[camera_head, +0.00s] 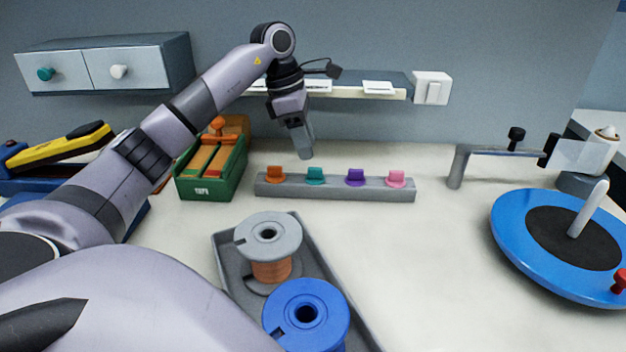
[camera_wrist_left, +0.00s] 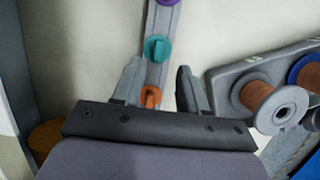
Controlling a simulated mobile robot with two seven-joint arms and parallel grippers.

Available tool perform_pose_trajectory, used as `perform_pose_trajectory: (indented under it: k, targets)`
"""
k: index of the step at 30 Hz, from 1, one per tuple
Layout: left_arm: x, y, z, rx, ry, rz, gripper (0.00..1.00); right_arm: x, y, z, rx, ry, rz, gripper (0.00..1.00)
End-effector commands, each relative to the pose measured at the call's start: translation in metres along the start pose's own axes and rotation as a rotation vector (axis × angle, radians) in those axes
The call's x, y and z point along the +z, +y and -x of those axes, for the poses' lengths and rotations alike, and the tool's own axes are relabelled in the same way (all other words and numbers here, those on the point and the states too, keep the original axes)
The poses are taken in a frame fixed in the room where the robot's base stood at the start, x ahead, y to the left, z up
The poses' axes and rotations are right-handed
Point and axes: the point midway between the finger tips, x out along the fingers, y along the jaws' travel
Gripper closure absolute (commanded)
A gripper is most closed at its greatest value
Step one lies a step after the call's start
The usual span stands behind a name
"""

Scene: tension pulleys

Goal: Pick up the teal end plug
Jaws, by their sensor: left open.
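The teal end plug (camera_head: 315,176) sits in a grey rack (camera_head: 335,190) in the head view, second from the left. Its neighbours are an orange plug (camera_head: 275,174), a purple plug (camera_head: 355,177) and a pink plug (camera_head: 396,179). My left gripper (camera_head: 307,156) is above and behind the rack, pointing down, close to the teal plug in the picture but apart from it. In the left wrist view the teal plug (camera_wrist_left: 157,49) lies ahead of the open, empty fingers (camera_wrist_left: 155,88), with the orange plug (camera_wrist_left: 151,97) between them in the picture. My right gripper is not in view.
A green box (camera_head: 212,175) stands left of the rack. A grey tray (camera_head: 229,265) with a grey-flanged spool (camera_head: 268,235) and a blue spool (camera_head: 305,314) is in front. A blue turntable (camera_head: 518,245) is at the right. The bench between is clear.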

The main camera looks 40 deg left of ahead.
Motion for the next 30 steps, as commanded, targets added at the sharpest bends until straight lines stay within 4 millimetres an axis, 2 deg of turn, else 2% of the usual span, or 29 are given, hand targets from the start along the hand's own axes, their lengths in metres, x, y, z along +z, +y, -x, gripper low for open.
perform_pose_trajectory:
  k: [12,21,23,25,26,30]
  targets:
    - [0.0,0.003,-0.055,-0.002,0.0,-0.001,0.57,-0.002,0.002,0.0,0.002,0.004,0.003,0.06]
    - [0.0,0.004,-0.06,0.0,0.001,0.0,0.57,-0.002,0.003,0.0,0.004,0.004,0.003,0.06]
    - [0.0,0.004,-0.06,0.0,0.001,0.0,0.74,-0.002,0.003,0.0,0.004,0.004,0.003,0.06]
    - [0.0,0.004,-0.06,0.0,0.0,0.0,0.96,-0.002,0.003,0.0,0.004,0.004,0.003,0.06]
    - [0.0,0.004,-0.06,0.0,0.001,0.0,1.0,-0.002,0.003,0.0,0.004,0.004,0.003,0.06]
    - [0.0,0.004,-0.06,0.0,0.0,0.0,1.0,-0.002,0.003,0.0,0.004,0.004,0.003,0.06]
